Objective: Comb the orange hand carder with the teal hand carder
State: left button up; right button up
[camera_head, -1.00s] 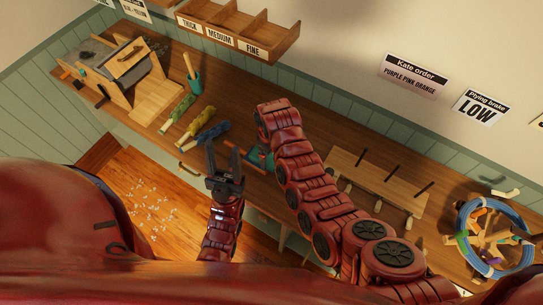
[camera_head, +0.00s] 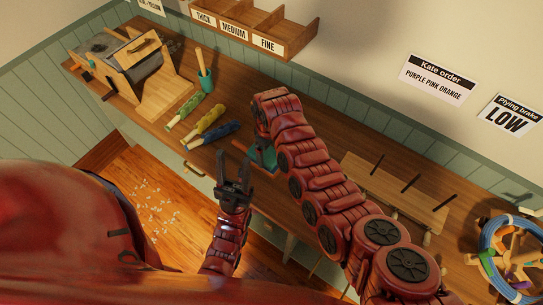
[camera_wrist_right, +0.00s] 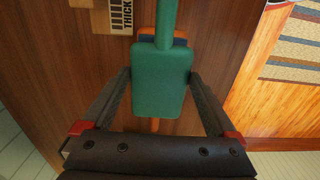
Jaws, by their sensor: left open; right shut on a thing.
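The teal hand carder (camera_wrist_right: 160,85) is between the fingers of my right gripper (camera_wrist_right: 158,76), which is shut on it. Its handle runs up out of the right wrist view. In the head view the teal carder (camera_head: 266,157) shows partly behind my right arm, over the bench's front edge. The orange hand carder (camera_wrist_right: 180,33) lies under the teal one, mostly hidden; only bits of orange show beyond its edges. I cannot tell whether their faces touch. My left gripper (camera_head: 234,161) is open and empty, in front of the bench, left of the carders.
A labelled shelf (camera_head: 255,28) hangs on the wall.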

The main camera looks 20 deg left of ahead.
jog(key=shift+w+a+f+b, duration=0.2)
jog(key=shift+a+b, duration=0.15)
jog(key=shift+b, duration=0.35)
jog(key=shift+w+a+f+b, duration=0.15)
jog(key=shift+a+b, duration=0.2)
jog(key=shift+b, duration=0.3)
jog(key=shift+a+b, duration=0.25)
jog(key=shift+b, duration=0.25)
jog(key=shift+r, duration=0.1)
jog(key=shift+f+b, duration=0.4)
jog(key=shift+f, duration=0.1)
jog(key=shift+s+d+r+p, duration=0.1)
jog(key=shift+d+p, duration=0.15)
jog(key=shift+p, duration=0.35)
jog(key=shift+s+d+p, duration=0.25)
jog(key=shift+d+p, duration=0.4)
jog(key=shift+p, duration=0.6)
jog(key=shift+s+d+p, duration=0.25)
jog(key=shift+d+p, duration=0.4)
jog(key=shift+p, duration=0.6)
jog(key=shift+s+d+p, duration=0.3)
jog(key=shift+d+p, duration=0.55)
jog(key=shift+p, duration=0.4)
jog(key=shift+s+d+p, duration=0.3)
jog(key=shift+d+p, duration=0.5)
jog(key=shift+p, duration=0.4)
jog(key=shift+d, duration=0.1)
